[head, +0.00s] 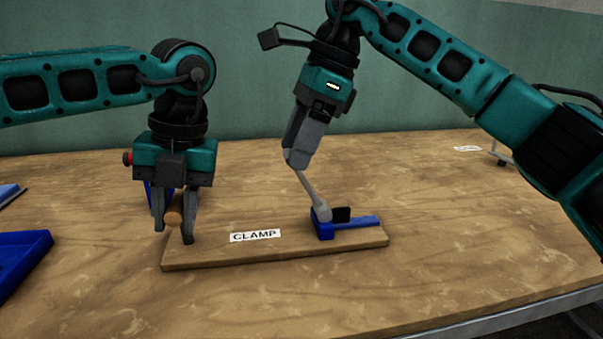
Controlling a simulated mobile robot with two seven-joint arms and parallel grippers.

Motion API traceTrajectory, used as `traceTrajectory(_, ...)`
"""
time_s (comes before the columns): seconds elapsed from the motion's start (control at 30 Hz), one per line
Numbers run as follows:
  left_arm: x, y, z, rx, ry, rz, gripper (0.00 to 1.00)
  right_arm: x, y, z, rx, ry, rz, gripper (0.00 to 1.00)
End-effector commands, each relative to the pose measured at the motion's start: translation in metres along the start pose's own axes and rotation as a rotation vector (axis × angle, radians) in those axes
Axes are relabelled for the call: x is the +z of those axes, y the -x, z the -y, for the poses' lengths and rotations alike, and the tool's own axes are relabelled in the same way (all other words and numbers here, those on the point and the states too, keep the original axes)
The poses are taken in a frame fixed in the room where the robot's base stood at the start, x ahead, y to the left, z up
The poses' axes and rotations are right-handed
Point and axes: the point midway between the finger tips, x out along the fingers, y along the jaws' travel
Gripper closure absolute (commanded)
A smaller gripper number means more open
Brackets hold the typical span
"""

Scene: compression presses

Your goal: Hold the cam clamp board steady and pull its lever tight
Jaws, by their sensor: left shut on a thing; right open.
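The cam clamp board (285,252) is a wooden plank lying on the table, with a "CLAMP" label (255,236) on it. A blue clamp block (325,230) with a blue bar and a black pad sits toward its right end. The grey lever (311,191) rises from the block, tilted up and to the left. My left gripper (174,228) is shut on a wooden peg (174,216) at the board's left end. My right gripper (296,165) is open at the lever's upper end; its fingers overlap in this view, so I cannot tell whether they touch the lever.
Something blue (150,194) shows partly behind my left gripper. A small white label (467,149) lies at the back right. The table in front of the board is clear.

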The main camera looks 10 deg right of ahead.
Motion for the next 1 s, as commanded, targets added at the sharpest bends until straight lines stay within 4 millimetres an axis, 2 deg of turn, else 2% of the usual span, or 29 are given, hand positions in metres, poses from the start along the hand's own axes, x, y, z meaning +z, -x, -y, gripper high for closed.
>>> traceTrajectory(0.1, 0.0, -0.001, 0.0, 0.001, -0.001, -0.002, 1.0, 0.0, -0.018, -0.001, 0.003, 0.001, -0.001, 0.36)
traceTrajectory(0.3, 0.0, -0.001, 0.0, 0.001, -0.001, -0.002, 1.0, 0.0, -0.039, 0.0, 0.0, 0.001, 0.0, 0.36)
traceTrajectory(0.5, 0.0, -0.001, 0.0, 0.0, -0.001, -0.002, 1.0, 0.0, -0.048, 0.0, 0.0, 0.0, 0.001, 0.36)
traceTrajectory(0.77, 0.0, -0.001, 0.0, 0.0, -0.001, -0.002, 1.0, 0.0, -0.048, 0.0, 0.0, 0.0, 0.001, 0.36)
traceTrajectory(1.0, 0.0, -0.001, 0.0, 0.0, -0.001, -0.002, 1.0, 0.0, -0.048, 0.0, 0.0, 0.0, 0.001, 0.58)
